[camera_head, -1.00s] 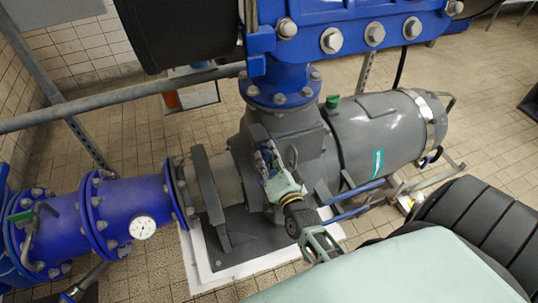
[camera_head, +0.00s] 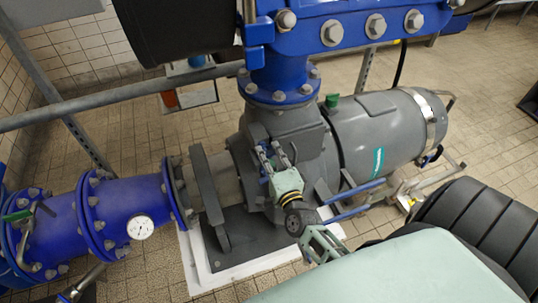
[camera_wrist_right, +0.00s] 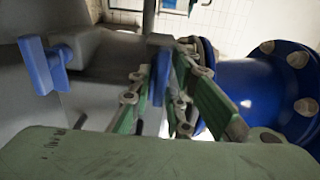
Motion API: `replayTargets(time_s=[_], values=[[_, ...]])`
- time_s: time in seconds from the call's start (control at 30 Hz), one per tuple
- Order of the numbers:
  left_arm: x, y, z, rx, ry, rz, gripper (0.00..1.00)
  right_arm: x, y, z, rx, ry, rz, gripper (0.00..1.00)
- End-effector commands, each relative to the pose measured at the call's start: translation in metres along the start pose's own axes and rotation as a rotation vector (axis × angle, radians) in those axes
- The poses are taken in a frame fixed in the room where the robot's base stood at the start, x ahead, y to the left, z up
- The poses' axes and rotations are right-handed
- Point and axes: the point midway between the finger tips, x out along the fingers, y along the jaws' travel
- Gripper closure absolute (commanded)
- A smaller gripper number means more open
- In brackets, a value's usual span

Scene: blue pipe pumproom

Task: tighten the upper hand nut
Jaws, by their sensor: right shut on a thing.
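My right gripper (camera_head: 271,154) is at the front of the grey pump housing in the head view. Its green-and-grey fingers (camera_wrist_right: 158,90) show in the right wrist view, closed around a blue hand nut (camera_wrist_right: 161,77) with its wing standing between them. A second blue hand nut (camera_wrist_right: 44,66) stands free on the left in that view, apart from the fingers. I cannot tell for certain from the picture which is the upper one. The free nut is not clear in the head view. My left gripper is not in view.
The grey pump (camera_head: 375,130) stands on a dark plate with a white base edge (camera_head: 205,268). A blue flanged pipe (camera_head: 133,210) with a gauge (camera_head: 140,227) is to the left. A grey rail (camera_head: 110,98) crosses behind. Tiled floor (camera_head: 485,110) is open to the right.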

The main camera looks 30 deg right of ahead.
Motion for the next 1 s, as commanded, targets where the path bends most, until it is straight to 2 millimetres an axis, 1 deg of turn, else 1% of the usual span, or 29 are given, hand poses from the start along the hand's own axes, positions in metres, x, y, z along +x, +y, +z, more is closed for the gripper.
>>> replayTargets(time_s=[0.47, 0.5, 0.6, 0.63, 0.9, 1.0], values=[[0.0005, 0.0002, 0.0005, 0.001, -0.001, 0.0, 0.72, -0.0004, 0.001, 0.0001, 0.021, 0.0, 0.002, 1.0], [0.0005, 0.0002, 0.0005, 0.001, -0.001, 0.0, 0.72, -0.0004, 0.001, 0.0001, 0.021, 0.0, 0.002, 0.82], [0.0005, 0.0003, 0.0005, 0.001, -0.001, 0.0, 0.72, -0.0004, 0.001, 0.0001, 0.02, 0.0, 0.002, 0.73], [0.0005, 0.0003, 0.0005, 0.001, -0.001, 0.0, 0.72, -0.0004, 0.0009, 0.0001, 0.019, 0.0, 0.002, 0.72], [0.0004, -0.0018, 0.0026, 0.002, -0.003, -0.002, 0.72, -0.0006, 0.0005, 0.0, 0.016, 0.0, 0.001, 0.72], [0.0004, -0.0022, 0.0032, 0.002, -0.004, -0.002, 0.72, -0.0058, 0.0012, 0.0001, 0.015, 0.0, 0.002, 0.72]])
